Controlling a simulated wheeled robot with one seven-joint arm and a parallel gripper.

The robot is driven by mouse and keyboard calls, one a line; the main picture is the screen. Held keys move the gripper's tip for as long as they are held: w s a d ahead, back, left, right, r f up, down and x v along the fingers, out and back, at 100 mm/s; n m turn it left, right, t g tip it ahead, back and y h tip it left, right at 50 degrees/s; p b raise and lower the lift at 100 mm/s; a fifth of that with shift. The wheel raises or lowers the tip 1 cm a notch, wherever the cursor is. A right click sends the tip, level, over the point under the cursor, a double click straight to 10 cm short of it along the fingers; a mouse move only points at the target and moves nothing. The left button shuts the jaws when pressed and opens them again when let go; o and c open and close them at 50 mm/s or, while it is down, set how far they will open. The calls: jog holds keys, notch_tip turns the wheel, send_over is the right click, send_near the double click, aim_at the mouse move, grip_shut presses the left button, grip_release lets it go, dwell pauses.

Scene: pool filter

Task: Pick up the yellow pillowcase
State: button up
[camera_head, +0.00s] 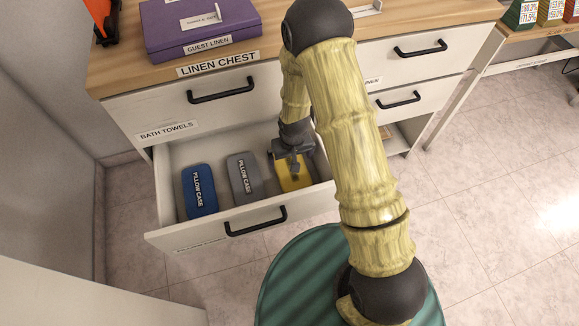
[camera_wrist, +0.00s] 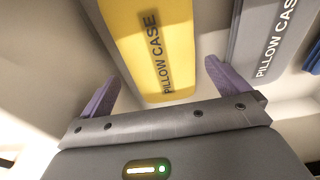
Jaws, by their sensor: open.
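The yellow pillowcase (camera_head: 293,180) lies in the open drawer, at its right end. My gripper (camera_head: 291,157) is in the drawer above it and hides part of it. In the wrist view the yellow pillowcase (camera_wrist: 150,50), labelled "PILLOW CASE", lies between and beyond my two purple fingers. My gripper (camera_wrist: 164,90) is open, one finger on each side of the pillowcase's near end, with nothing held. I cannot tell whether the fingers touch it.
A grey pillowcase (camera_head: 244,178) and a blue pillowcase (camera_head: 199,191) lie to the left in the same drawer (camera_head: 236,213). The grey one (camera_wrist: 262,40) is close beside a finger in the wrist view. A purple guest linen box (camera_head: 200,25) sits on the chest top.

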aim_at(289, 164)
notch_tip(289, 164, down, 4)
jog(key=shift+a+f+b, duration=0.15)
jog(key=shift+f+b, duration=0.05)
jog(key=shift+b, duration=0.7)
jog(key=shift+w+f, duration=0.15)
jog(key=shift+f, duration=0.3)
jog(key=shift+w, duration=0.15)
jog(key=shift+a, duration=0.1)
jog(key=shift+c, duration=0.2)
jog(key=shift+a, duration=0.1)
jog(key=c, duration=0.7)
jog(key=shift+d+r, duration=0.1)
jog(key=shift+d, duration=0.2)
